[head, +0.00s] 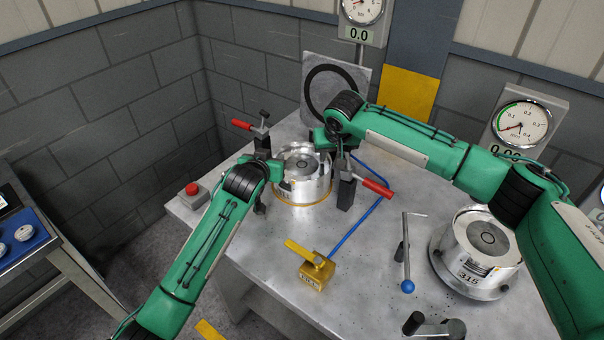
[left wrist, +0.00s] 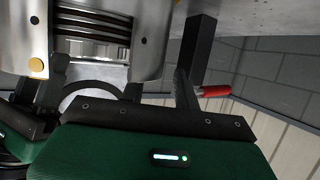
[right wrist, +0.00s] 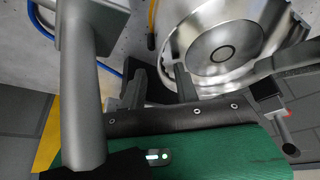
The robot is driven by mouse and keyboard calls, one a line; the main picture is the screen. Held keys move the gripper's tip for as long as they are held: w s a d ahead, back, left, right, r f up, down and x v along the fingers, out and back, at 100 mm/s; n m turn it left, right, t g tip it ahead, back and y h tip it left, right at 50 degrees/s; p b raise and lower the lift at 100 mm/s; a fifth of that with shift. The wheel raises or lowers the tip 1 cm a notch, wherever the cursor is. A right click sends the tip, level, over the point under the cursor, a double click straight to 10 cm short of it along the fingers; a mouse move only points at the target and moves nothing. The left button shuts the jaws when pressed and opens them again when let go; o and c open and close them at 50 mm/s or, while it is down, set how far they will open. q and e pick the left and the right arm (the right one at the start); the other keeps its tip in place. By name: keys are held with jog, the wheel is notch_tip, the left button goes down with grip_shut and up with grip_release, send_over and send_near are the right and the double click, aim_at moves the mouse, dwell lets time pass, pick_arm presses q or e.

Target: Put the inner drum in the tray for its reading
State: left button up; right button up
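A silver metal drum (head: 304,185) with a ringed centre disc stands on a gold-rimmed base on the bench, between two clamps. Its slotted side shows in the left wrist view (left wrist: 140,28), its round top in the right wrist view (right wrist: 222,55). My left gripper (head: 280,174) is at the drum's left side, its fingers apart. My right gripper (head: 322,148) is at the drum's far right rim, its fingers apart. Finger contact with the rim is not clear. A second silver drum (head: 467,273), marked 315, stands at the right. I cannot tell which thing is the tray.
Red-handled clamps (head: 372,186) flank the drum. A yellow handled block (head: 314,272), a blue-knobbed lever (head: 407,262) and a red button (head: 193,190) are on the bench. A dial gauge (head: 521,126) stands behind. A blue-topped cart (head: 27,246) is at left.

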pick_arm(q)
grip_shut()
pick_arm(e)
grip_shut()
jog(key=shift+d, duration=0.1)
pick_arm(q)
jog(key=shift+a+f, duration=0.15)
jog(key=shift+f, duration=0.2)
pick_arm(e)
jog(key=shift+d, duration=0.1)
dwell(0.4)
pick_arm(q)
jog(key=shift+r, duration=0.25)
pick_arm(e)
jog(key=shift+w+r, duration=0.15)
jog(key=shift+r, duration=0.15)
